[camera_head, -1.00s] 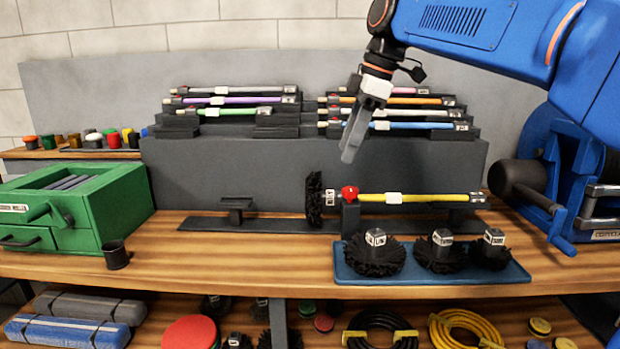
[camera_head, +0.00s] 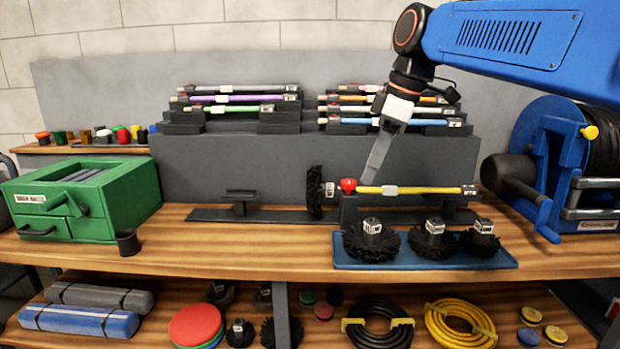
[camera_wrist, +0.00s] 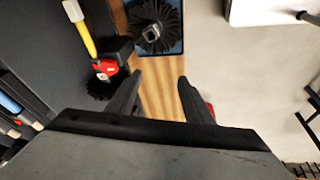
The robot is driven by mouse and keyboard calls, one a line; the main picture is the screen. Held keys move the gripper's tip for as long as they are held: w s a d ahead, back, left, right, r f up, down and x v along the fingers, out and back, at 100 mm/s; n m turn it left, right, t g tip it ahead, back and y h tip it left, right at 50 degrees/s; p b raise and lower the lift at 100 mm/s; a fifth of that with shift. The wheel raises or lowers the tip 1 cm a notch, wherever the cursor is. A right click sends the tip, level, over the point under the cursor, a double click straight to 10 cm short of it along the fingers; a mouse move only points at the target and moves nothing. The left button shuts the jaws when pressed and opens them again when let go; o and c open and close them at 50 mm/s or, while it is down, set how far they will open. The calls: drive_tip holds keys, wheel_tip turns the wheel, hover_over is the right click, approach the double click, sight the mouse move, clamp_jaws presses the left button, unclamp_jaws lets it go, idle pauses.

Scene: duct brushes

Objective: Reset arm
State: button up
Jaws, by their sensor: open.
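My gripper (camera_head: 374,176) hangs from the blue arm in front of the dark rod rack, above the bench in the head view. In the wrist view my gripper (camera_wrist: 158,82) shows two dark fingers apart with nothing between them. A yellow rod (camera_head: 425,189) with a red clamp (camera_head: 348,185) and a black brush head (camera_head: 314,192) at its left end lies on a dark stand. The yellow rod (camera_wrist: 80,28) also shows at the upper left of the wrist view, beside the fingers.
A blue tray (camera_head: 400,264) with three black brush heads sits at the bench front. A green drawer box (camera_head: 85,195) and a dark cup (camera_head: 128,242) stand at left, a blue reel (camera_head: 560,165) at right. Several coloured rods lie on the rack (camera_head: 225,146).

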drive_tip(key=s+d+f+m+t+h, duration=0.1)
drive_tip(key=s+d+f+m, duration=0.4)
drive_tip(key=s+f, duration=0.2)
drive_tip(key=s+d+f+m+h, duration=0.1)
drive_tip(key=s+d+f+m, duration=0.3)
drive_tip(key=s+f, duration=0.4)
drive_tip(key=s+d+f+m+t+h, duration=0.1)
drive_tip(key=s+d+f+m, duration=0.4)
drive_tip(key=f, duration=0.8)
drive_tip(key=s+d, duration=0.2)
drive_tip(key=s, duration=0.1)
drive_tip(key=shift+s+f+m+t, duration=0.25)
drive_tip(key=shift+f+m+t, duration=0.05)
